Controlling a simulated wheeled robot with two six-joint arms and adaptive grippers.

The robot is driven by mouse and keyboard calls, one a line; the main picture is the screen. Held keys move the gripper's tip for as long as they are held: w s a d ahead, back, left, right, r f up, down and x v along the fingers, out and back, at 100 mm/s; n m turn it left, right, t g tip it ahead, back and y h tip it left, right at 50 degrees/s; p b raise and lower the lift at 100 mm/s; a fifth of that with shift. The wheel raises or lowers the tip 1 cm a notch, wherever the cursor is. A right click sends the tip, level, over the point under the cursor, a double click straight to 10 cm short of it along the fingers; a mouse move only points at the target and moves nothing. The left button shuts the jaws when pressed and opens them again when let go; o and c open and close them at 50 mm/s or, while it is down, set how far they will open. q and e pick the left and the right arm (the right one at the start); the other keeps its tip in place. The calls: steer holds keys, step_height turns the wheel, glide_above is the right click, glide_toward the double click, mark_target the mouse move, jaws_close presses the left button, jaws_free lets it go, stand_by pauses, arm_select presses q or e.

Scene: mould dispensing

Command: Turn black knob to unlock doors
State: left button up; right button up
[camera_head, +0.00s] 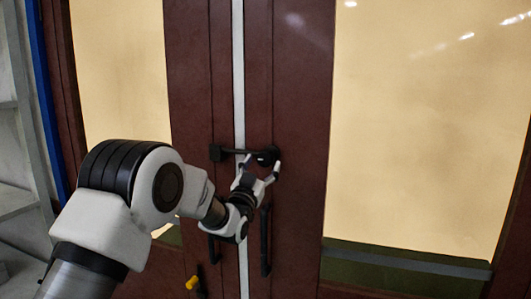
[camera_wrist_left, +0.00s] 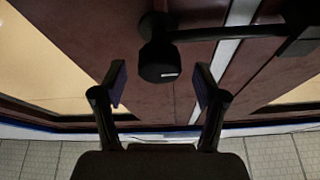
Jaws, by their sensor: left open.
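The black knob (camera_head: 267,156) sits on the right-hand dark red door (camera_head: 300,110), at one end of a horizontal black bar (camera_head: 236,152). The bar spans the pale seam to a black mount (camera_head: 216,153) on the left-hand door (camera_head: 190,80). My left gripper (camera_head: 261,164) is open at the knob. In the left wrist view, the knob (camera_wrist_left: 160,62) lies between and slightly beyond the open fingers (camera_wrist_left: 160,80), with a visible gap at each side. The bar (camera_wrist_left: 215,33) runs off to the right there. My right gripper is not in view.
Vertical black door handles (camera_head: 265,240) hang below the bar, close under my left wrist. Large pale panels (camera_head: 430,120) fill both doors. A small yellow object (camera_head: 193,284) shows low on the left door. Grey shelving (camera_head: 20,170) stands at the left edge.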

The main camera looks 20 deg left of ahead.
arm_select(q)
steer(key=x, duration=0.2)
steer(key=shift+w+r+p, duration=0.2)
steer(key=shift+w+p, duration=0.05)
steer(key=shift+p, duration=0.15)
steer(key=shift+w+d+f, duration=0.1)
steer(key=shift+w+d, duration=0.05)
steer(key=shift+w, duration=0.1)
jaws_close()
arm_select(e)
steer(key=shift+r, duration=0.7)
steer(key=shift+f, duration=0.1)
